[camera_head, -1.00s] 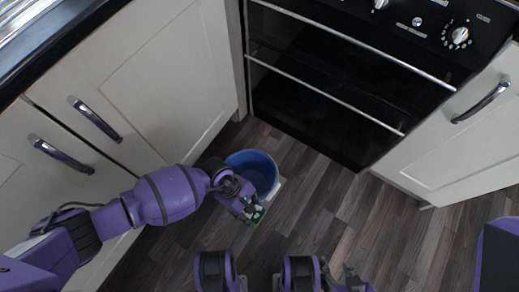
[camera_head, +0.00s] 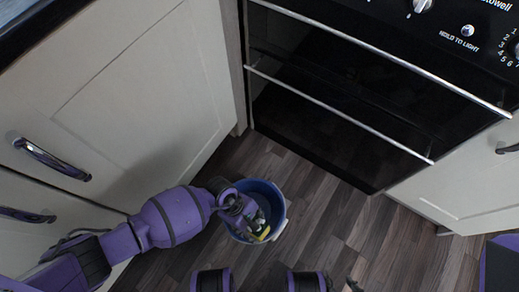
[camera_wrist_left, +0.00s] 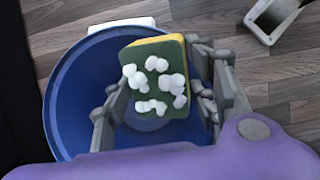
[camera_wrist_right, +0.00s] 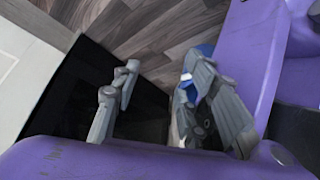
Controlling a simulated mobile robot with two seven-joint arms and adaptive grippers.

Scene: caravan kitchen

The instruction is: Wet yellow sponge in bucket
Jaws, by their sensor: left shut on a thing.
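The yellow sponge (camera_wrist_left: 152,72) has a green face with white foam blobs on it and a yellow edge. My left gripper (camera_wrist_left: 160,95) is shut on it, one finger on each side. The sponge is over the mouth of the blue bucket (camera_wrist_left: 62,95); how deep it sits I cannot tell. In the head view the bucket (camera_head: 262,187) stands on the floor, and the left gripper (camera_head: 257,222) reaches over its front part, with a bit of yellow sponge (camera_head: 263,234) showing. My right gripper (camera_wrist_right: 160,80) is open and empty, away from the bucket.
White cabinets (camera_head: 120,90) with metal handles stand to the left, close to my left arm. A black oven (camera_head: 340,100) is behind the bucket, and another white cabinet (camera_head: 465,185) is to the right. Wooden floor (camera_head: 330,215) is clear right of the bucket.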

